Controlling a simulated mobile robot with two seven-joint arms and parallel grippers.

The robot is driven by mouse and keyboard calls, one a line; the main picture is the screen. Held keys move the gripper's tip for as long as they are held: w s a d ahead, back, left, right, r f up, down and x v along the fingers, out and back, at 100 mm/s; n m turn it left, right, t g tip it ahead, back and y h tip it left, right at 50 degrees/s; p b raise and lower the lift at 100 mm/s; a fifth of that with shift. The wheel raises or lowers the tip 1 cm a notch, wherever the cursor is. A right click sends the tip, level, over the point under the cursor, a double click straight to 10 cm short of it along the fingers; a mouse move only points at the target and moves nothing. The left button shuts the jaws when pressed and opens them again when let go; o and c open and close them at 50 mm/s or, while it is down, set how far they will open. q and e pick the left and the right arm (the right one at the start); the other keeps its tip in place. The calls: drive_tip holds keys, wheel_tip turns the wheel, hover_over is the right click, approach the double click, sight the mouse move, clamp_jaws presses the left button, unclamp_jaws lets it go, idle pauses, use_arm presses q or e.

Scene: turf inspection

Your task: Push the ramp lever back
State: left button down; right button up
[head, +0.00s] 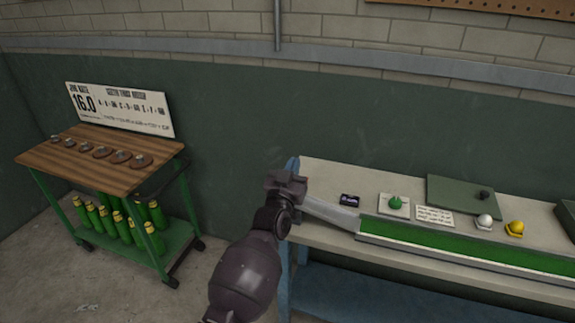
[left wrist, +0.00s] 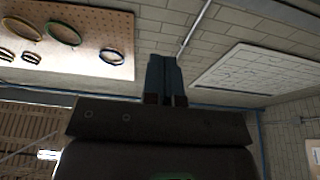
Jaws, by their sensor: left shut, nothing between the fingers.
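The pale ramp (head: 332,214) slopes down to the green turf lane (head: 440,243) along the front of the bench. My left gripper (head: 292,164) is at the bench's left end, by the upper end of the ramp, and covers part of that area. I cannot make out the ramp lever; it may be hidden behind my gripper. In the left wrist view the gripper's two blue fingers (left wrist: 166,80) are together with nothing between them. My right gripper is not in view.
On the bench (head: 325,175) lie a dark small box (head: 349,199), a green ball (head: 395,202) on a pad, a white card (head: 434,216), a white ball (head: 484,221), a yellow ball (head: 515,228) and a green board (head: 455,191). A cart (head: 100,174) stands left, across open floor.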

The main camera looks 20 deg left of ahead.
use_arm(q)
drive_tip(key=shift+s+r, duration=0.55)
drive_tip(key=shift+s, duration=0.3)
drive_tip(key=shift+s+r, duration=0.55)
drive_tip(key=shift+s, duration=0.25)
drive_tip(key=shift+s+r, duration=0.55)
drive_tip(key=shift+s, duration=0.3)
drive_tip(key=s+a+f+g, duration=0.3)
drive_tip(key=s+f, duration=0.6)
drive_tip(key=s, duration=0.1)
drive_tip(key=s+a+f+g, duration=0.3)
drive_tip(key=s+f, duration=0.7)
drive_tip(key=s+a+f+g+y, duration=0.1)
drive_tip(key=s+a+f+g, duration=0.3)
drive_tip(key=s+f, duration=0.5)
drive_tip(key=shift+s+f+m, duration=0.15)
drive_tip(key=shift+s+m, duration=0.15)
drive_tip(key=shift+s, duration=0.8)
drive_tip(key=shift+a, duration=0.1)
